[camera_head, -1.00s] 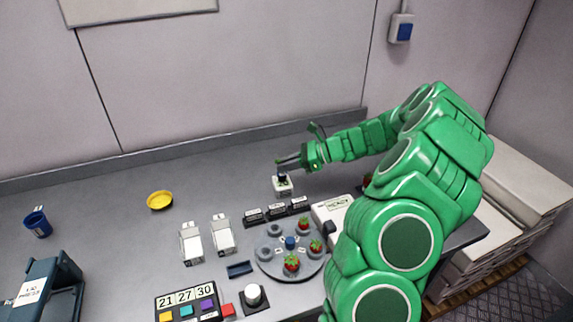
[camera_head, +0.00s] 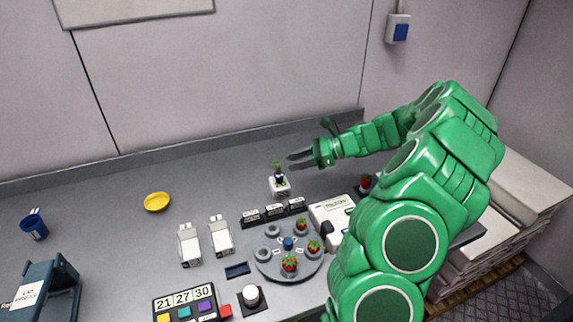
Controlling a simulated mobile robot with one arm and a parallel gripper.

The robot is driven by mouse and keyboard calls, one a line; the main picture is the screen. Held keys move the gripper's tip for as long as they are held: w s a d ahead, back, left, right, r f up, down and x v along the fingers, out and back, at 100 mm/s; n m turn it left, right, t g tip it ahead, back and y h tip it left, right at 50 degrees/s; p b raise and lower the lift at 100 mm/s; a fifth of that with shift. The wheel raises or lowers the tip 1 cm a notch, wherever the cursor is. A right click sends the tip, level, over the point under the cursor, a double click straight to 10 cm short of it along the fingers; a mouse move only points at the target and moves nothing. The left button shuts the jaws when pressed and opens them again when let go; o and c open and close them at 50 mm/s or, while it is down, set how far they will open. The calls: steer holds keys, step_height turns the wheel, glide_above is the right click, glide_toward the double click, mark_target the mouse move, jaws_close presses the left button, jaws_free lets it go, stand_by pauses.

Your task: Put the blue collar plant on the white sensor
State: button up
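A small green plant with a dark blue collar (camera_head: 280,176) stands upright on top of the white sensor block (camera_head: 280,188) near the back of the bench. My gripper (camera_head: 296,159) is to the right of the plant and apart from it. Its two dark fingers point left with a gap between them and nothing in it. The plant's leaves and collar are both visible; the sensor's top is partly hidden under the plant.
A round grey carousel (camera_head: 287,262) with several red-berry plants stands in front. Black labelled blocks (camera_head: 274,212) and a white box (camera_head: 328,212) lie between. A yellow bowl (camera_head: 157,201), white devices (camera_head: 189,245) and a button panel (camera_head: 185,302) are left. The back left bench is clear.

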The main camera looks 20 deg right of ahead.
steer(key=v, duration=0.7)
steer(key=s+a+r+n+g+h, duration=0.2)
steer(key=s+a+r+n+g, duration=0.15)
steer(key=s+a+n, duration=0.55)
steer(key=s+a+r+n+g+h, duration=0.25)
steer(key=s+a+r, duration=0.3)
steer(key=a, duration=0.85)
steer(key=s+d+f+n+g+h, duration=0.1)
steer(key=s+n+h, duration=0.7)
steer(key=s, duration=1.7)
steer(key=f+n, duration=0.1)
steer(key=n, duration=0.2)
steer(key=shift+d+f, duration=0.3)
steer(key=shift+o, duration=0.2)
